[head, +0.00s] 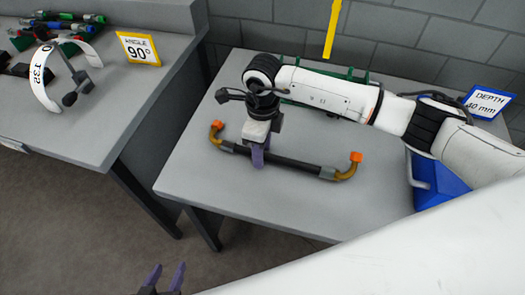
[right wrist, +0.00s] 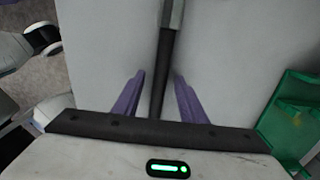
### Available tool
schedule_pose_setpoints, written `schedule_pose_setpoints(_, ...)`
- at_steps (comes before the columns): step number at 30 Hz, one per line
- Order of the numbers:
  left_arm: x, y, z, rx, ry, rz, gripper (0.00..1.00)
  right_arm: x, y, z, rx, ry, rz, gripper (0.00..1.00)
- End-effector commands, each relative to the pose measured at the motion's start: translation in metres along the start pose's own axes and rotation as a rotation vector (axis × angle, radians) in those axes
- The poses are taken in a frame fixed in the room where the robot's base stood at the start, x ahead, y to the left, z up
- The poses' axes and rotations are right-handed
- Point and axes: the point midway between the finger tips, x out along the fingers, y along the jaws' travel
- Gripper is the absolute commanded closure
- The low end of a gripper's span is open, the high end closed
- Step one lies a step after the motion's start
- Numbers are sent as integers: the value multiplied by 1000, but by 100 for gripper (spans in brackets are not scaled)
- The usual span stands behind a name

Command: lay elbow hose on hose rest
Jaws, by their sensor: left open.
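The elbow hose (head: 290,164), black with grey collars and brass elbows tipped in orange, lies on the middle table. My right gripper (head: 258,158) is over the hose's middle, pointing down. In the right wrist view its purple fingers (right wrist: 158,92) stand open on both sides of the black hose (right wrist: 164,70), with gaps showing. A green rack (head: 340,72), possibly the hose rest, stands at the table's back, partly hidden by my right arm. A green holder also shows in the right wrist view (right wrist: 285,125). My left gripper (head: 166,281) is open and empty at the bottom edge.
A blue bin (head: 440,182) stands at the table's right, partly hidden by my arm. A "DEPTH" sign (head: 487,102) is behind it. The left bench (head: 105,125) holds tools, a white arch and an "ANGLE 90°" sign (head: 139,49). The table's front left is clear.

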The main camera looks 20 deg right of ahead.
Motion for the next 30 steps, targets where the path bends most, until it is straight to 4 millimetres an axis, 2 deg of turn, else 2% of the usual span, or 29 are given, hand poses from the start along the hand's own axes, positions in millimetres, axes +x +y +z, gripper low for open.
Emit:
schedule_pose_setpoints(1,0,0,0,0,0,0,60,0,0,0,0,0,0,70)
schedule_pose_setpoints(6,0,0,0,0,0,0,60,-1,0,0,0,-1,0,99)
schedule_pose_setpoints(7,0,0,1,0,-1,0,60,-1,0,0,0,-1,0,100)
schedule_pose_setpoints(17,-2,1,5,-2,-8,1,60,-3,-1,1,0,-4,-2,100)
schedule_pose_setpoints(20,-1,1,6,-2,-9,1,60,-9,-1,2,0,-6,-3,100)
schedule_pose_setpoints(23,0,1,7,-2,-9,1,60,-23,-1,2,0,-6,-5,100)
schedule_pose_setpoints(30,4,0,11,-2,-10,1,60,-70,0,2,-1,-6,-5,100)
